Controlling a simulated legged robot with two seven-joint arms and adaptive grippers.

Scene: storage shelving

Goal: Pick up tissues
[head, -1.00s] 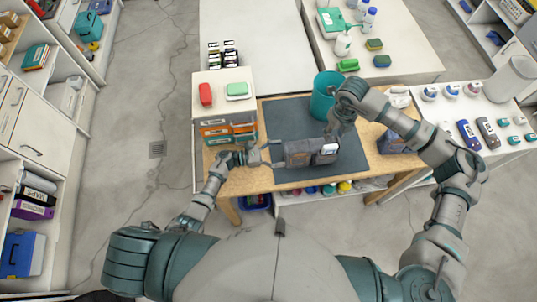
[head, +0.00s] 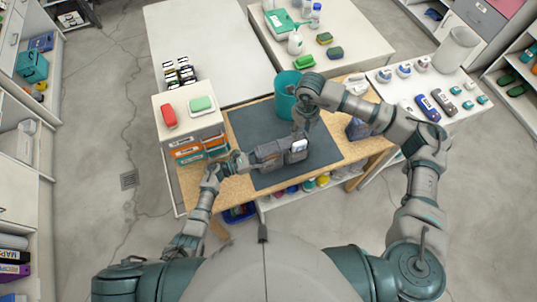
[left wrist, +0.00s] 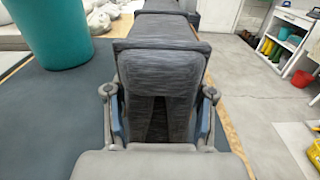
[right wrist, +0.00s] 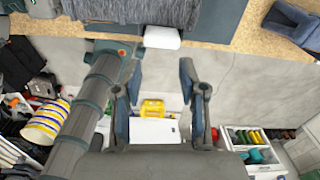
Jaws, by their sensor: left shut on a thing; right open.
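A grey fabric caddy (head: 270,153) lies on the dark mat. A small white item (head: 301,146), perhaps the tissues, shows in its right part, and a white piece also shows in the right wrist view (right wrist: 162,37). My left gripper (head: 246,162) is shut on the caddy's left end. In the left wrist view, the caddy (left wrist: 160,72) fills the space between the fingers (left wrist: 160,103). My right gripper (head: 299,136) is just above the caddy's right part. In the right wrist view, its fingers (right wrist: 161,78) are apart with nothing between them.
The dark mat (head: 245,122) covers much of the wooden table (head: 216,193). A teal bin (head: 287,96) stands behind the caddy. Orange and teal binders (head: 187,155) stand left of the mat. A white side table (head: 430,92) with bottles and boxes is at the right.

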